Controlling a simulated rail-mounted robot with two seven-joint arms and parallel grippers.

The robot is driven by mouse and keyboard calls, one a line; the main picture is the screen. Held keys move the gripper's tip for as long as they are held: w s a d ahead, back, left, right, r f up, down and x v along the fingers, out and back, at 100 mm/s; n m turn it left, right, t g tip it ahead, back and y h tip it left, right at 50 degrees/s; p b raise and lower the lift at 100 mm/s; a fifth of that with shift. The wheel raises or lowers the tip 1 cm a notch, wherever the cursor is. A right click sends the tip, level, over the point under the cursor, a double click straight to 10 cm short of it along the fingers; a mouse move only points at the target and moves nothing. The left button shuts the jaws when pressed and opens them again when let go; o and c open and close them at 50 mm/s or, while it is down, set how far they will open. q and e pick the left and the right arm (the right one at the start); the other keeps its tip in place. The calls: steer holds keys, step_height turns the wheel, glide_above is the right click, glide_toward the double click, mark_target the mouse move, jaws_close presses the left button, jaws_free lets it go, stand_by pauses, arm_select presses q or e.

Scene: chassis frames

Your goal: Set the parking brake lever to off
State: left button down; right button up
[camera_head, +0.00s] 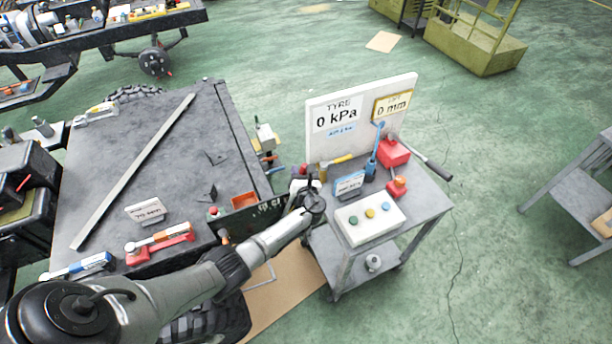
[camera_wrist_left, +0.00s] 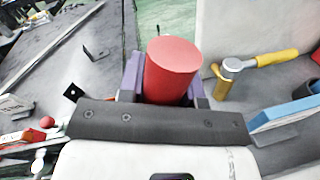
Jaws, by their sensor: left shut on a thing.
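My left gripper (camera_head: 304,183) is at the left edge of the grey trolley, beside the chassis. In the left wrist view my left gripper (camera_wrist_left: 172,88) is shut on a red cylinder (camera_wrist_left: 173,68), its round end facing up. A small red tip of this cylinder (camera_head: 303,168) shows in the head view; whether it is the grip of the parking brake lever cannot be told. A red-based lever with an orange and white handle (camera_head: 160,242) lies at the chassis's near edge, by a small white sign (camera_head: 146,210) too small to read. My right gripper is out of view.
The trolley (camera_head: 425,207) holds a gauge board (camera_head: 335,117), a button box (camera_head: 370,222), a blue-handled tool (camera_head: 373,160) and a red block (camera_head: 393,152). A yellow-handled tool (camera_wrist_left: 265,61) lies right of the cylinder. A long grey bar (camera_head: 135,170) crosses the chassis top.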

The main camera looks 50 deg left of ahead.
arm_select(q)
steer(key=shift+d+f, duration=0.1)
steer(key=shift+f, duration=0.25)
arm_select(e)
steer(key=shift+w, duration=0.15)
arm_select(q)
steer(key=c, duration=1.2)
jaws_free()
steer(key=shift+c, duration=0.2)
steer(key=shift+o, duration=1.4)
steer(key=shift+w+r, duration=0.1)
steer(key=shift+w, duration=0.2)
steer(key=shift+o, duration=0.8)
steer(key=shift+d, duration=0.1)
steer(key=shift+r, duration=0.1)
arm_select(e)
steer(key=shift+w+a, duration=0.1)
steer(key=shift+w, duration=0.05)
arm_select(q)
steer(key=shift+s+d, duration=0.15)
steer(key=p+v, duration=0.1)
steer(key=v, duration=1.2)
steer(key=shift+s, duration=0.2)
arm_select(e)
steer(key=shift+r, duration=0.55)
arm_select(q)
steer(key=shift+d, duration=0.1)
